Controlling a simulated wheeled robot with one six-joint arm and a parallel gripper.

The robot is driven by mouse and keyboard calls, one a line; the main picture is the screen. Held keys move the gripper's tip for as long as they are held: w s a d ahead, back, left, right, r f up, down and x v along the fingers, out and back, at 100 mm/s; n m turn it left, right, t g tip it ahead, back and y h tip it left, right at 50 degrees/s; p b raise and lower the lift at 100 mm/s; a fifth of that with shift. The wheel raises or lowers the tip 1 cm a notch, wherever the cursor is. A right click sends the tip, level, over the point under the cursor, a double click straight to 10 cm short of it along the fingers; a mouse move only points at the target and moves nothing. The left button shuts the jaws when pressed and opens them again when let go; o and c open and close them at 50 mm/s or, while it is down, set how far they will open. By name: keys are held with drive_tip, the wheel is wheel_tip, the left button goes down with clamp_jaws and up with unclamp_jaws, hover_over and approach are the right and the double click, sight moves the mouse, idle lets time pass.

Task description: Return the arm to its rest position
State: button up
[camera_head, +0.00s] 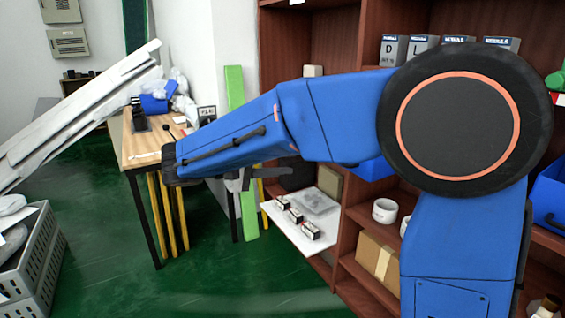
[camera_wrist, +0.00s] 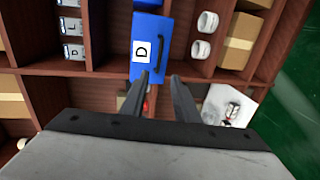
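My blue arm reaches across the head view from the right toward the middle. My gripper (camera_head: 262,178) hangs at its far end in front of the shelf, partly hidden behind the arm. In the wrist view my gripper (camera_wrist: 160,82) shows two dark fingers spread apart with nothing between the tips. Beyond the tips is a blue bin (camera_wrist: 150,48) with a white label marked D, in a shelf compartment. The fingertips look apart from the bin, though the exact gap is hard to tell.
A brown shelf (camera_head: 350,215) holds grey boxes (camera_head: 393,50), white rolls (camera_head: 385,211) and a carton (camera_head: 377,262). A white board (camera_head: 300,238) with small boxes juts out below my gripper. A wooden table (camera_head: 147,140) and grey crate (camera_head: 35,262) stand left. Green floor between is clear.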

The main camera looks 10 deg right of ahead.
drive_tip(key=s+d+f+m+g+y, duration=0.1)
drive_tip(key=s+d+f+g+y, duration=0.2)
drive_tip(key=s+d, duration=0.45)
drive_tip(key=s+d+f+g+y, duration=0.1)
drive_tip(key=s+d+f+y, duration=0.4)
drive_tip(key=d, duration=0.4)
drive_tip(key=s+f+m+t+y, duration=0.1)
drive_tip(key=s+f+y, duration=0.2)
drive_tip(key=s, duration=0.4)
drive_tip(key=s+f+m+t+y, duration=0.2)
drive_tip(key=s+f, duration=0.3)
drive_tip(key=s, duration=0.3)
drive_tip(key=shift+s+f+y, duration=0.3)
drive_tip(key=shift+f+y, duration=0.1)
drive_tip(key=shift+y, duration=0.4)
